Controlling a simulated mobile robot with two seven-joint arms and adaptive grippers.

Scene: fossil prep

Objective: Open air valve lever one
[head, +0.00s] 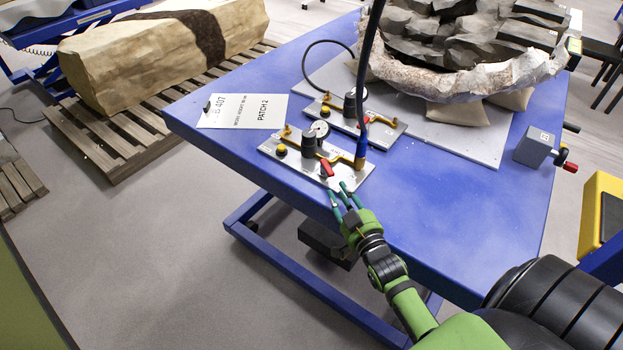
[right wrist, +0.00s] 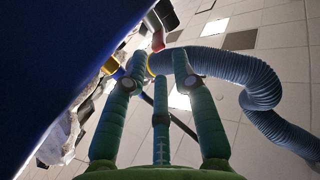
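A metal valve plate (head: 345,179) lies near the front edge of the blue table, with a round gauge, brass fittings and a red lever (head: 326,168). A second, similar plate (head: 388,131) lies behind it; I cannot read which is numbered one. My right gripper (head: 343,190), green with three fingers, is just in front of the near plate, fingertips close to the red lever. In the right wrist view the fingers are spread, with the red lever (right wrist: 158,40) beyond and between the fingertips (right wrist: 160,62). I cannot tell whether they touch it. My left gripper is out of view.
The blue table (head: 440,215) carries a paper sign (head: 243,111), a large jacketed fossil (head: 465,75) and a grey box with a red-tipped handle (head: 534,146). A dark hose (head: 365,70) rises from the near plate. The table's right front is clear.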

